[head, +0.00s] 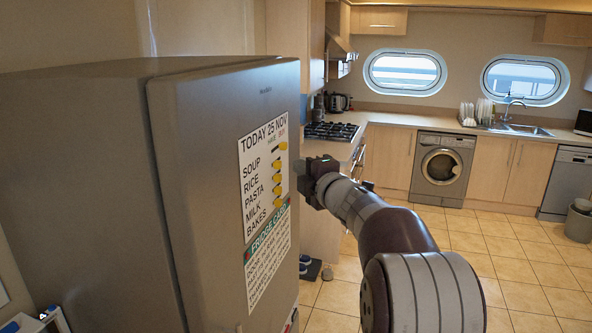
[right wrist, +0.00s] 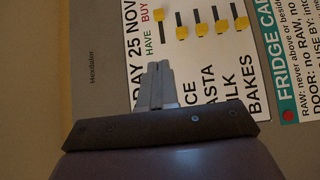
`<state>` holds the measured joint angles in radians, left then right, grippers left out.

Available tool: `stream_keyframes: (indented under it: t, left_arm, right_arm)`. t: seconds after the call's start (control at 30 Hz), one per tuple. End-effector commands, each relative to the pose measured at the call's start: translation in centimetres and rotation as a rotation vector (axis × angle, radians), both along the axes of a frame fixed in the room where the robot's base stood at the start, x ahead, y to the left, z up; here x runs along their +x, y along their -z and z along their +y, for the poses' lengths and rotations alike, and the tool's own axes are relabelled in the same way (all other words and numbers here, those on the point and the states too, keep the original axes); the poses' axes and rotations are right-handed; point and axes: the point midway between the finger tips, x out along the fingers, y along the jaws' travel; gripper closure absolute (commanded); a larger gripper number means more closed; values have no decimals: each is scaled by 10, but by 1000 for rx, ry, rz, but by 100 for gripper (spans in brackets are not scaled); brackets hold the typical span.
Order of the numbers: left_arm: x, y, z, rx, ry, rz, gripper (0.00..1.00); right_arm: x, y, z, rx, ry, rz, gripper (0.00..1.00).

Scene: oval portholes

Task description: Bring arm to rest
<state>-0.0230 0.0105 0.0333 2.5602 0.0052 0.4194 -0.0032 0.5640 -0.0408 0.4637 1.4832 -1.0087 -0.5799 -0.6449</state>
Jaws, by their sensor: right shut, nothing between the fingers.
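My right gripper (head: 303,168) is in front of the fridge door, beside the right edge of the white list. Its fingers are shut and empty. In the right wrist view the closed fingers (right wrist: 158,86) stand over the list, near its heading; I cannot tell whether they touch it. The list (head: 249,192) is headed TODAY 25 NOV and names soup, rice, pasta, milk and bakes, each with a yellow slider. The soup slider (head: 283,146) sits toward the BUY side; the others sit nearer HAVE. My left gripper is not in view.
The grey fridge (head: 200,140) fills the left. A green-headed fridge card (head: 268,255) hangs below the list. Beyond are a gas hob (head: 331,131), a washing machine (head: 441,168), a sink (head: 515,128) and a bin (head: 579,220). The tiled floor (head: 520,270) at right is largely open.

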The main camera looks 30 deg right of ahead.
Motion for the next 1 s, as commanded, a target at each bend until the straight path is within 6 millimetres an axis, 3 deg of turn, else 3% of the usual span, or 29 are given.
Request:
stream_keyframes:
  t: [0.23,0.3,0.37,0.4,0.47,0.5,0.6,0.7,0.8,0.9,1.0]
  left_arm:
    - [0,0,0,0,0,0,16]
    - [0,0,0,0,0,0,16]
    - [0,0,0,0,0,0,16]
    - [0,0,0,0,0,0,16]
    - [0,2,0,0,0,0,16]
    - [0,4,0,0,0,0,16]
    - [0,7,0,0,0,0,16]
    - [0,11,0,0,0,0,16]
    - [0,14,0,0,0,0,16]
    - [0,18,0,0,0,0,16]
    - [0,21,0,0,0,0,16]
  right_arm:
    - [0,0,0,14,2,1,100]
    - [-2,11,-14,120,73,27,100]
    - [-11,41,-31,286,182,81,100]
    - [-23,70,-40,431,278,128,100]
    - [-44,126,-35,673,427,226,100]
    - [-61,162,-22,822,520,298,100]
    - [-110,240,29,1106,732,488,100]
    - [-167,298,89,1285,923,685,100]
    - [-222,333,143,1364,1067,861,100]
    - [-262,352,183,1361,1125,996,100]
    - [-273,357,208,1308,1072,1062,100]
